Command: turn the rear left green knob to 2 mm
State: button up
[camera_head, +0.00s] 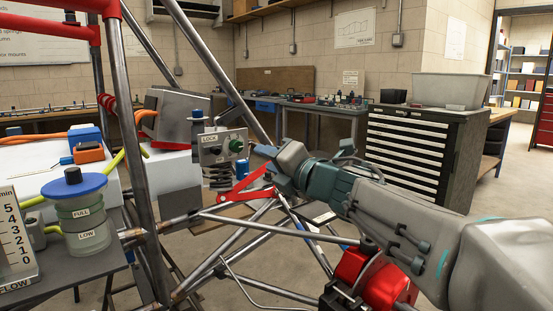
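The green knob (236,146) sits on the right part of a small grey box (214,150) marked LOCK, mounted among the steel tubes. Any scale marks by the knob are too small to read. My gripper (262,151) is just right of the knob and points left toward it. A small gap shows between the fingertip and the knob in the picture. One blue-grey fingertip shows clearly, and the finger spacing cannot be made out. A coil spring (217,176) is below the box.
Steel chassis tubes (133,140) and a red bracket (246,187) surround the box. A blue-topped canister (82,215) marked FULL and LOW stands at the left. A black drawer cabinet (424,150) stands behind my arm. Open floor shows in the background.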

jog(key=shift+v, duration=1.2)
jog(key=s+d+r+m+g+h+p, duration=0.1)
jog(key=s+d+r+m+h+p, duration=0.1)
jog(key=d+m+h+p, duration=0.6)
jog(key=s+d+r+m+g+h+p, duration=0.1)
jog(key=d+r+m+h+p, duration=0.3)
jog(key=m+p, duration=0.7)
jog(key=s+f+m+g+y+p, duration=0.1)
jog(key=s+f+m+g+p, duration=0.1)
jog(key=s+m+g+p, duration=0.3)
jog(key=s+a+f+m+g+y+p, duration=0.1)
jog(key=s+f+m+g+p, duration=0.2)
jog(key=s, duration=1)
jog(key=m+g+p, duration=0.2)
jog(key=m+p, duration=0.2)
jog(key=shift+s+a+m, duration=0.25)
jog(key=shift+s+m, duration=0.15)
